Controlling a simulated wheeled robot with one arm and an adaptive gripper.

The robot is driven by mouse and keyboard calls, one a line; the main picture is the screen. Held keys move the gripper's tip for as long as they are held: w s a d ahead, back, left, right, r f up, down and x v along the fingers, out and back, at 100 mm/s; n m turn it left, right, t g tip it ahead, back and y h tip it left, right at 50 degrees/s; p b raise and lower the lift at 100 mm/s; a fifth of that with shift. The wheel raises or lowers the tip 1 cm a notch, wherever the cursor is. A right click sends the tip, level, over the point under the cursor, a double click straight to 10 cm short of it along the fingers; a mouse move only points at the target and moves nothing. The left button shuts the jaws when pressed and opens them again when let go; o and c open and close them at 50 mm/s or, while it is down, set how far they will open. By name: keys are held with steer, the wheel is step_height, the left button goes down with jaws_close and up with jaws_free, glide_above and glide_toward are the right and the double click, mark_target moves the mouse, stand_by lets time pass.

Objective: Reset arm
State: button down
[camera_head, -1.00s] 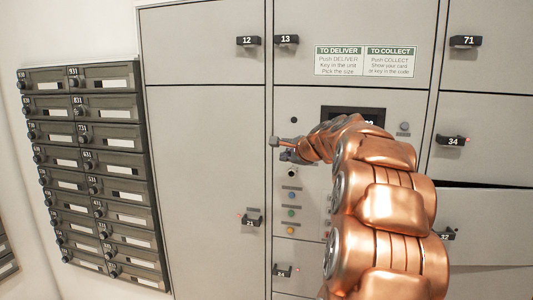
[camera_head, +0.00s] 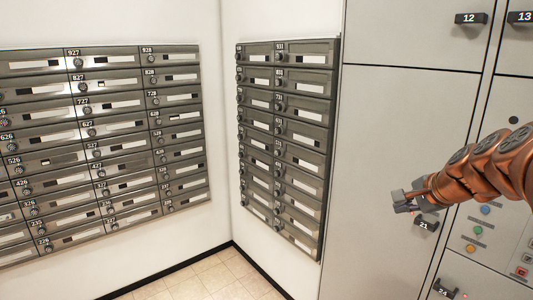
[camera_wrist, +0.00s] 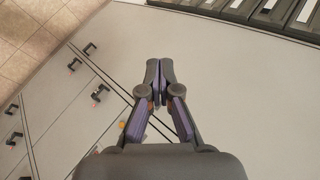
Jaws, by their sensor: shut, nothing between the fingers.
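My gripper (camera_head: 400,200) is at the right of the head view, at the end of my copper-coloured arm. It is in front of the grey locker doors, near the handle labelled 21 (camera_head: 426,225). In the wrist view, my gripper (camera_wrist: 159,64) has its fingertips together with nothing between them. Most of my arm lies beyond the right edge of the head view.
Grey lockers (camera_head: 400,120) stand on the right, with coloured buttons (camera_head: 478,230) below my arm. Dark mailbox banks hang on the left wall (camera_head: 95,150) and beside the corner (camera_head: 285,140). Tiled floor (camera_head: 205,280) shows at the bottom.

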steer(key=s+a+f+n+g+y, duration=0.1)
steer(key=s+a+f+n+g, duration=0.15)
steer(key=s+a, duration=0.3)
steer(key=s+a+f+n+g, duration=0.1)
steer(key=s+a+f+n, duration=0.25)
steer(key=a, duration=0.35)
steer(key=s+a+f+n+g, duration=0.1)
steer(key=s+f+n+g, duration=0.1)
steer(key=s, duration=0.6)
steer(key=s+a+f+n+g+h, duration=0.1)
steer(key=s+f+n, duration=0.3)
steer(key=s, duration=0.5)
steer(key=s+a+f+n+g+h, duration=0.1)
steer(key=s+a+f+n+g, duration=0.2)
steer(key=s, duration=0.6)
steer(key=shift+s+a+f+n+g, duration=0.2)
steer(key=shift+f+n+g, duration=0.3)
steer(key=shift+f, duration=0.4)
steer(key=shift+d, duration=0.15)
